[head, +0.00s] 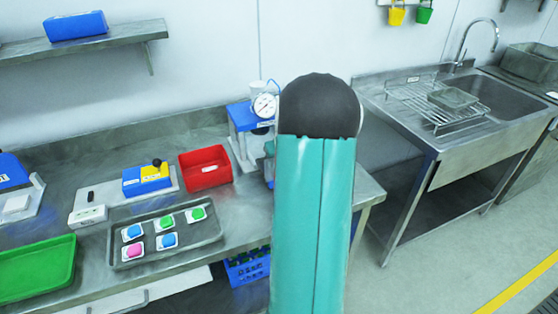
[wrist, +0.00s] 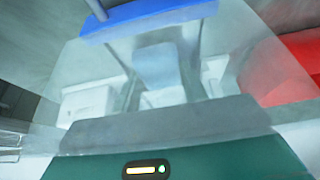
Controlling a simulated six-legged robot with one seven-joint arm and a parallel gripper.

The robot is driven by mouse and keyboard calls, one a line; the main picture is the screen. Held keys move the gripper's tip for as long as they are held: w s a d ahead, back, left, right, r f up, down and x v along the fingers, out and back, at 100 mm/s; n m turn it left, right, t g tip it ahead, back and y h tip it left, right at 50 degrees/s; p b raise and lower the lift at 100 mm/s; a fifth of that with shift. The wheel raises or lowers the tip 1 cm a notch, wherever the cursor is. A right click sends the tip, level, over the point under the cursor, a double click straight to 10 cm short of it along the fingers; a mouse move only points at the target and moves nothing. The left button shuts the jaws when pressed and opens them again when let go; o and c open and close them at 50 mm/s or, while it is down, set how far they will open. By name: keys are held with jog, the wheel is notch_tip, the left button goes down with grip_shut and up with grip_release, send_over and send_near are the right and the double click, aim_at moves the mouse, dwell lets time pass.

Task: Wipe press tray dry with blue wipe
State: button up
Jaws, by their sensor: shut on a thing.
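My gripper (wrist: 160,92) shows in the wrist view, its two fingers reaching forward from the grey and teal wrist. It is shut on what looks like the blue wipe (wrist: 160,66), a pale blue patch between the fingers, seen faintly through a hazy, see-through layer. The press (head: 243,120), with a blue top and a round gauge, stands at the bench's right end in the head view. Its blue part (wrist: 150,18) seems to show at the top of the wrist view. My arm hides the gripper in the head view. I cannot clearly make out the press tray or whether the wipe touches it.
A red bin (head: 206,168) stands left of the press and shows at the right in the wrist view (wrist: 292,68). A grey tray (head: 128,251) holds several coloured pieces. A green tray (head: 38,268) lies at left. A grey tray (head: 453,98) sits on the sink's rack.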

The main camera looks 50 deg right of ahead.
jog(key=shift+s+a+f, duration=0.15)
jog(key=shift+s+f, duration=0.2)
jog(key=shift+f, duration=0.05)
jog(key=o, duration=0.7)
jog(key=shift+r, duration=0.4)
jog(key=c, duration=0.8)
jog(key=shift+o, duration=0.2)
